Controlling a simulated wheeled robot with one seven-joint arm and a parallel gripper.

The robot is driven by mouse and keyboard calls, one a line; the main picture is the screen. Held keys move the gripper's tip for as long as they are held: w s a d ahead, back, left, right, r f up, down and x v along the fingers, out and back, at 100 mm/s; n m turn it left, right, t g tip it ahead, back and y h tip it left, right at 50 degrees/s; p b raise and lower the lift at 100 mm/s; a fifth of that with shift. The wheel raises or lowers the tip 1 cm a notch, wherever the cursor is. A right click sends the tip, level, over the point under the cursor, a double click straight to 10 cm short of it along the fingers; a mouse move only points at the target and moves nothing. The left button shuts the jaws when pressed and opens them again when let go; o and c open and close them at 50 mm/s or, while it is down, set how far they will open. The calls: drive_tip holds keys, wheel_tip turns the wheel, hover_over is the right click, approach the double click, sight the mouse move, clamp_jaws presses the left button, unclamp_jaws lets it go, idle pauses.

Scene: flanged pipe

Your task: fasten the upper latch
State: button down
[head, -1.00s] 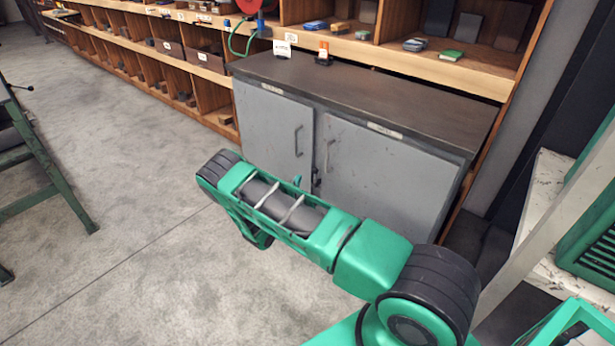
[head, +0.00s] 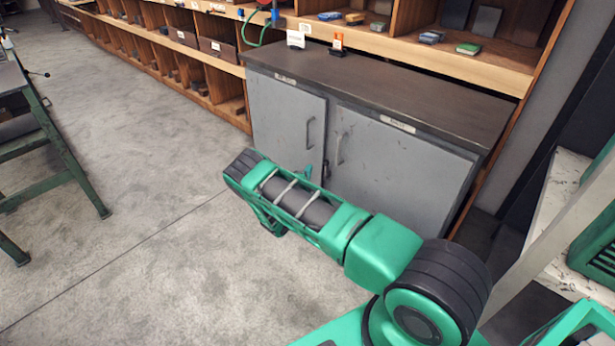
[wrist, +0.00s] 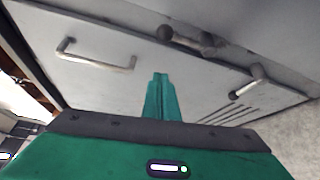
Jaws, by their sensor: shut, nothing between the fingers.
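A grey two-door cabinet (head: 380,165) stands ahead, both doors closed. In the wrist view, the upper latch (wrist: 192,40) sits at the seam between the doors. Its round-ended lever lies roughly along the seam. The lower latch (wrist: 248,84) is to the right, its lever turned across toward the vented door. My gripper (wrist: 160,78) is shut and empty, its green fingertips in front of the handle-side door, below the upper latch in the picture. Contact with the door cannot be told. In the head view, a green tip (head: 308,171) shows beside a small dark latch (head: 326,170); my arm hides the rest.
Wooden shelving (head: 200,65) runs behind. A green-legged bench (head: 60,150) is at left. The floor (head: 150,230) between is clear.

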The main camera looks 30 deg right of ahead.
drive_tip(key=shift+w+d+r, duration=0.1)
drive_tip(key=shift+w+d, duration=0.05)
drive_tip(key=shift+d, duration=1.2)
drive_tip(key=shift+w+d+r, duration=0.1)
drive_tip(key=shift+w+d, duration=0.05)
drive_tip(key=shift+d, duration=1.15)
